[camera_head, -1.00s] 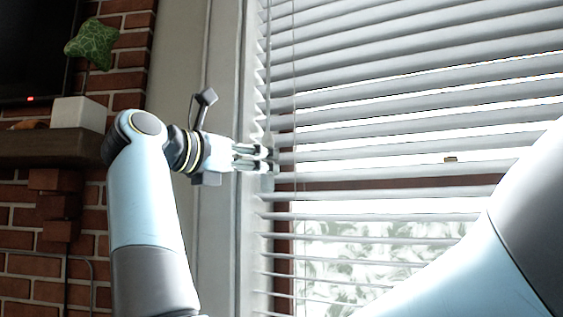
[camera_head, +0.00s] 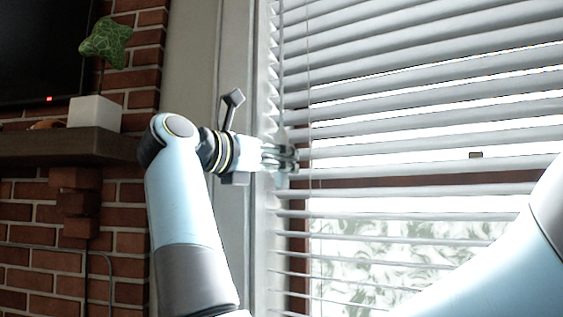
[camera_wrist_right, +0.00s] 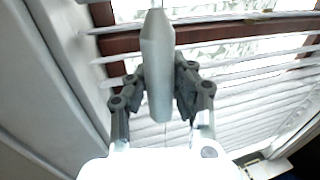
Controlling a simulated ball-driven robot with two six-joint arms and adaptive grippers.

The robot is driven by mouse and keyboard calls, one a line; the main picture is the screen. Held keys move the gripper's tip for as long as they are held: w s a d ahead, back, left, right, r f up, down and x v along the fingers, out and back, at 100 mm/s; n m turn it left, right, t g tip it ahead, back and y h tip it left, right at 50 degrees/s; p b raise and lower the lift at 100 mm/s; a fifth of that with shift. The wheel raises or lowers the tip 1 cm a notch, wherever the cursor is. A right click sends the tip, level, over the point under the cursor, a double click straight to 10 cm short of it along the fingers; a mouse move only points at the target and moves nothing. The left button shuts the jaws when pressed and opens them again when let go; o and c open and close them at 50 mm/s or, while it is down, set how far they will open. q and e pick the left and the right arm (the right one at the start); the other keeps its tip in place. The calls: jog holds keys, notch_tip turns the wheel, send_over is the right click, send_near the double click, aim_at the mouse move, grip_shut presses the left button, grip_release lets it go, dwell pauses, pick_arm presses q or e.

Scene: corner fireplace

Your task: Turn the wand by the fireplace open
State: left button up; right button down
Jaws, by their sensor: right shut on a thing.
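The wand (camera_wrist_right: 157,65) is a grey, faceted, tapered handle hanging at the left edge of the white blinds (camera_head: 430,105). In the head view only a thin grey part of it shows by the fingers. My right gripper (camera_head: 291,158) reaches it from the left, and its fingers are shut on the wand. In the right wrist view the two fingers (camera_wrist_right: 160,92) close on the wand from either side. The slats are tilted, with bright gaps between them. My left gripper is not in view.
The window frame (camera_head: 232,60) and wall are close to the right gripper's left. A dark screen (camera_head: 40,50) is above.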

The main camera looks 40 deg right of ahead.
jog(key=shift+s+d+f+n+t+b, duration=0.1)
jog(key=shift+f+n+t+b, duration=0.05)
jog(key=shift+n+t+b, duration=0.6)
jog(key=shift+f+n+t+b, duration=0.1)
jog(key=shift+n+t+b, duration=0.3)
jog(key=shift+t, duration=0.55)
jog(key=shift+r+n+t+y, duration=0.2)
jog(key=shift+n+t+y, duration=0.7)
jog(key=shift+t, duration=0.7)
jog(key=c, duration=1.1)
grip_release()
jog(key=shift+a+r, duration=0.1)
jog(key=shift+a, duration=0.1)
jog(key=shift+d, duration=0.1)
notch_tip(320, 180, up, 10)
jog(key=shift+f, duration=0.1)
